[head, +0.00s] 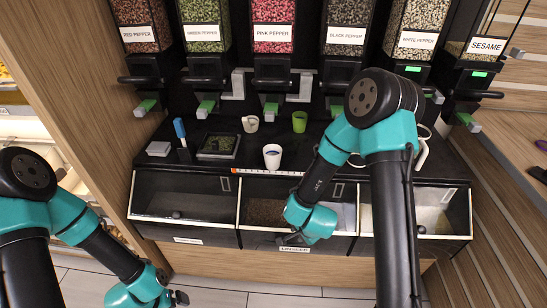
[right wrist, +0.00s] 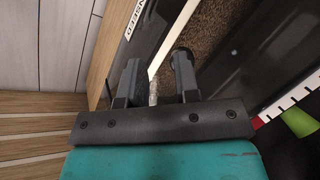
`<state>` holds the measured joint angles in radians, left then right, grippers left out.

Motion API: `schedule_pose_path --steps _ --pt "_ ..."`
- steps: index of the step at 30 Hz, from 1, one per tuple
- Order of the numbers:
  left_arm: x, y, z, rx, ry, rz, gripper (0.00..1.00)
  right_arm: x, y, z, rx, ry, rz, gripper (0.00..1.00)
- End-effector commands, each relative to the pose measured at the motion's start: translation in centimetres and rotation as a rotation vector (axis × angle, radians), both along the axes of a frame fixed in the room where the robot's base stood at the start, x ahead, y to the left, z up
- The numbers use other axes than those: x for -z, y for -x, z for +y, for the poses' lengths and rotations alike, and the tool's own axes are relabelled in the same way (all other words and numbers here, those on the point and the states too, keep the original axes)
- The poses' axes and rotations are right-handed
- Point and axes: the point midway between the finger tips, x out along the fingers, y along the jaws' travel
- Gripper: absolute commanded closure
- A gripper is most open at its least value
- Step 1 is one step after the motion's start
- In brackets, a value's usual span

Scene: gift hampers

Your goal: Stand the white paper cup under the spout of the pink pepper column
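The white paper cup (head: 272,157) stands upright on the black counter in the head view, near its front edge. It is in front of the pink pepper column (head: 273,28), short of the green-tipped outlet (head: 271,108) below that column. My right gripper (head: 288,240) is low over the front linseed bin, nearer to me than the cup; the arm partly hides it. In the right wrist view its fingers (right wrist: 156,82) are apart, with the bin's pale edge showing between and beyond them. My left gripper (head: 180,298) is at the bottom left, away from the counter; its fingers are too small to read.
A small cream cup (head: 250,123) and a green cup (head: 299,121) stand behind the paper cup. A dark tray (head: 218,146), a blue-handled tool (head: 181,136) and a pale block (head: 158,148) are to the left. Open bins (head: 185,197) line the counter's front.

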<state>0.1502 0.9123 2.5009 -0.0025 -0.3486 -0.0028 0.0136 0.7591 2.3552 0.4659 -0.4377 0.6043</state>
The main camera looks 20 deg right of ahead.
Motion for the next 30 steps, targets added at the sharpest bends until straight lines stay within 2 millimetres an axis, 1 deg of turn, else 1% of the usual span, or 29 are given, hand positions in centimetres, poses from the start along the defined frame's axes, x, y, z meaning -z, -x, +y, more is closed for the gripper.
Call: schedule_pose_path --steps 1,3,5,9,11,15,19,21,24,30 --pt "0.0 0.0 0.0 0.000 0.000 0.000 0.00 -1.7 -1.5 0.2 0.134 -0.032 -0.034 0.76" --pt "0.0 0.0 0.0 0.000 0.000 0.000 0.00 -3.7 -3.2 0.4 0.332 -0.091 -0.071 0.82" --pt "0.0 0.0 0.0 0.000 0.000 0.000 0.00 -5.6 -4.5 0.6 0.500 -0.152 -0.105 0.88" --pt "0.0 0.0 0.0 0.000 0.000 0.000 0.00 -10.1 -7.0 1.5 0.880 -0.330 -0.181 1.00" --pt "0.0 0.0 0.0 0.000 0.000 0.000 0.00 -12.1 -7.9 2.0 1.039 -0.420 -0.209 1.00" --pt "0.0 0.0 0.0 0.000 0.000 0.000 0.00 -17.0 -9.5 3.4 1.397 -0.659 -0.260 1.00" --pt "0.0 0.0 0.0 0.000 0.000 0.000 0.00 -20.9 -10.2 4.8 1.674 -0.877 -0.277 1.00" --pt "0.0 0.0 0.0 0.000 0.000 0.000 0.00 -22.3 -10.3 5.3 1.779 -0.965 -0.274 1.00" --pt "0.0 0.0 0.0 0.000 0.000 0.000 0.00 -23.5 -10.4 5.8 1.866 -1.038 -0.270 1.00" --pt "0.0 0.0 0.0 0.000 0.000 0.000 0.00 -23.7 -10.4 5.9 1.894 -1.057 -0.267 1.00"
